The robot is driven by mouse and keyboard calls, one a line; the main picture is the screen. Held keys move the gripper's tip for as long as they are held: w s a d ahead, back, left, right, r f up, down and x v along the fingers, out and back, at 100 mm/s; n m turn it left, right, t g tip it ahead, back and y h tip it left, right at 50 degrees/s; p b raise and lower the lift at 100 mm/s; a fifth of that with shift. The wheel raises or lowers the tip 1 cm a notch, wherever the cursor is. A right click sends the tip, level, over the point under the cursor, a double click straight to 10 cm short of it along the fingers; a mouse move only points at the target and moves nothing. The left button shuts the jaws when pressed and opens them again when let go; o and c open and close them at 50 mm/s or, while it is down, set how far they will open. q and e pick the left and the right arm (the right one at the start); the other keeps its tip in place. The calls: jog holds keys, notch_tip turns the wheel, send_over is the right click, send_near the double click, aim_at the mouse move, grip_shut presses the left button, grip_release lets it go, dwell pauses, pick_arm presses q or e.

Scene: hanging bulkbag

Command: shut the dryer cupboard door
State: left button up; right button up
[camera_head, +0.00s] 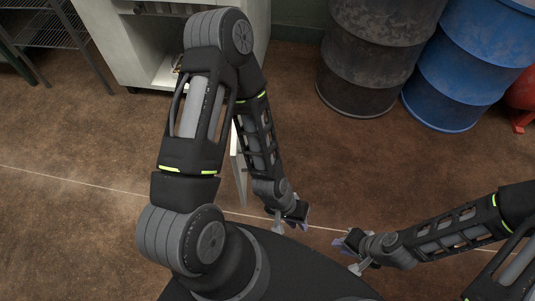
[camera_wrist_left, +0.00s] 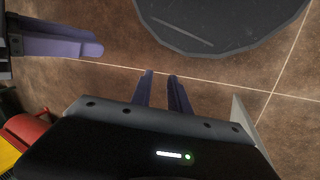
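The dryer cupboard (camera_head: 125,45) is the pale cabinet at the upper left of the head view, with its front open and part of its inside showing. Its white door (camera_head: 240,168) stands swung out, seen nearly edge-on and mostly hidden behind my left arm. A pale panel (camera_wrist_left: 243,122), likely this door, shows at the right of the left wrist view, beside my left gripper. My left gripper (camera_head: 301,218) is low over the floor, its two fingers (camera_wrist_left: 162,78) slightly apart with nothing between them. My right gripper (camera_head: 345,244) is to its right, away from the door; its finger gap is unclear.
A dark drum (camera_head: 375,55), a blue drum (camera_head: 470,70) and a red object (camera_head: 522,95) stand at the upper right. A wire rack (camera_head: 50,35) is at the upper left. The brown floor (camera_head: 330,160) between cupboard, drums and grippers is clear.

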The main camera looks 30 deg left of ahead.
dwell(0.3)
pick_arm(q)
jog(key=w+a+f+m+g+y+b, duration=0.1)
jog(key=w+a+f+m+g+b, duration=0.35)
jog(key=w+a, duration=0.5)
jog(key=w+a+r+m+y+b, duration=0.1)
jog(key=w+a+r+y+b, duration=0.1)
jog(key=a, duration=0.5)
jog(key=w+a+r+m+y+b, duration=0.1)
jog(key=w+a+r+y, duration=0.2)
jog(key=a, duration=0.4)
jog(key=shift+w+a+r+m+b, duration=0.2)
jog(key=shift+w+r+m+b, duration=0.25)
jog(key=shift+w, duration=0.75)
jog(key=x, duration=0.7)
jog(key=shift+s+f, duration=0.25)
jog(key=shift+c, duration=0.2)
